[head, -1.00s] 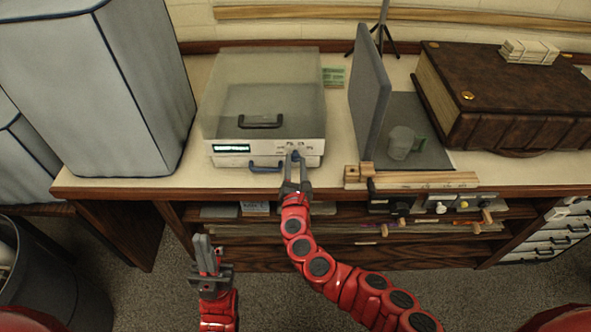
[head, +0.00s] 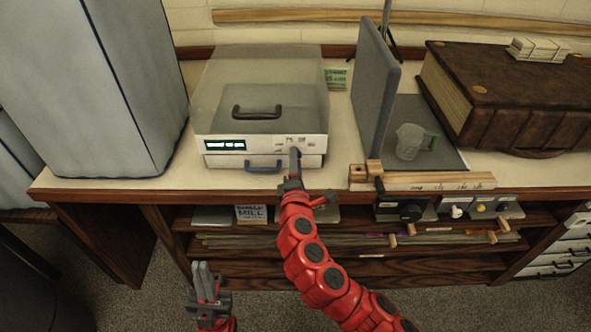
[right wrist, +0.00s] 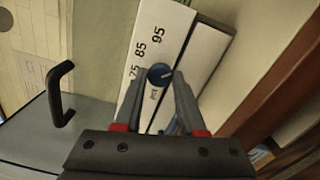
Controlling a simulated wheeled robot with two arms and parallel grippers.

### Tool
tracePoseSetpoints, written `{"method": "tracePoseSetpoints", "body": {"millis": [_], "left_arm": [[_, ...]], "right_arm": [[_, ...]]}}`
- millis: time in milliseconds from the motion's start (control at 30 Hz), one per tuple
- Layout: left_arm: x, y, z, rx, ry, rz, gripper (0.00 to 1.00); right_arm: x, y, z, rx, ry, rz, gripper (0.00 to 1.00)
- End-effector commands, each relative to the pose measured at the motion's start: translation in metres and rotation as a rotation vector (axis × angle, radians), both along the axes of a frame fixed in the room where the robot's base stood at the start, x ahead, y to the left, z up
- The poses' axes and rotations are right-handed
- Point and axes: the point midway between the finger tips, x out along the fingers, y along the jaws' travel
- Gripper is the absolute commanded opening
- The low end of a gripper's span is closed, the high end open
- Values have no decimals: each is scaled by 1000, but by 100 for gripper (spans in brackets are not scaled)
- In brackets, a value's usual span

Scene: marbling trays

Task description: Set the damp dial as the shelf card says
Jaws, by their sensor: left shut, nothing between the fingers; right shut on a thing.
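A white box with a grey lid (head: 255,85) stands on the bench, with a lit display (head: 225,144) on its front; its text is too small to read. My right gripper (head: 295,155) is at the right of this front. The right wrist view shows its fingertips (right wrist: 164,80) closed on the sides of a small blue dial (right wrist: 160,73). A lettered card (head: 251,213) is on the shelf below. My left gripper (head: 207,282) is shut and empty, low before the bench.
A grey upright panel (head: 374,90), a clear jug (head: 410,141) and a wooden rail (head: 425,181) are to the right. A large grey block (head: 100,90) stands left.

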Motion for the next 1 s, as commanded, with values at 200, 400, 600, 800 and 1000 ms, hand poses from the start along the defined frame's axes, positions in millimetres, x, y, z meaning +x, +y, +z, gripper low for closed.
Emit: {"method": "tracePoseSetpoints", "body": {"millis": [200, 400, 600, 800, 1000], "left_arm": [[0, 0, -29, 0, 0, 0, 0], [0, 0, -50, 0, 0, 0, 0], [0, 0, -67, 0, 0, 0, 0], [0, 0, -79, 0, 0, 0, 0], [0, 0, -86, 0, 0, 0, 0]], "right_arm": [[1, 0, -5, 211, -2, 1, 0], [0, -1, -5, 394, -1, 0, 0], [1, 0, -4, 558, -1, 0, 0], [0, 0, -3, 677, 0, -1, 0], [0, 0, -3, 749, 2, 0, 0]]}}
